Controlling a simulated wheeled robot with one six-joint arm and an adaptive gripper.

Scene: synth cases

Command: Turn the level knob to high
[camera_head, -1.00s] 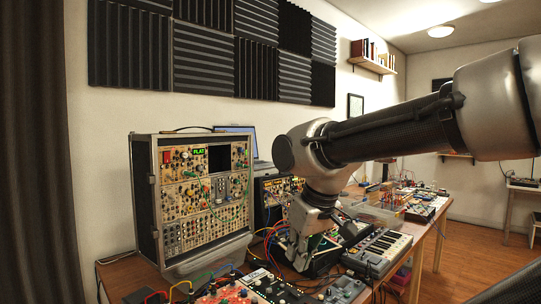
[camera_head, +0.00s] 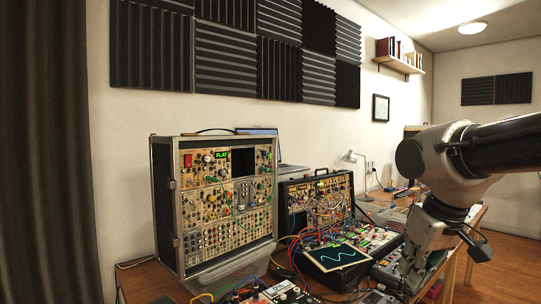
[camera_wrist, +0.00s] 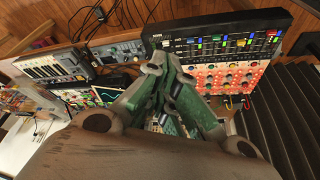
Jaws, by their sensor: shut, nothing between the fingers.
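A tall silver-edged synth case (camera_head: 163,205) stands at the left of the desk, its tan panels full of small knobs and jacks. A small green display (camera_head: 222,155) near its top reads "FLAT". I cannot tell which knob is the level knob; no label is legible. My gripper (camera_head: 404,286) is at the lower right of the head view, pointing down over the desk front, well apart from the tall case. In the wrist view my gripper (camera_wrist: 164,62) has its greenish fingers together and empty, in front of a black panel with coloured sliders (camera_wrist: 225,42).
A second, open black case (camera_head: 285,212) with many patch cables stands mid-desk. A tilted screen with a wave trace (camera_head: 337,256) lies before it. The wrist view shows a red knob panel (camera_wrist: 222,78) and a small keyboard (camera_wrist: 52,73). Loose cables cross the desk front.

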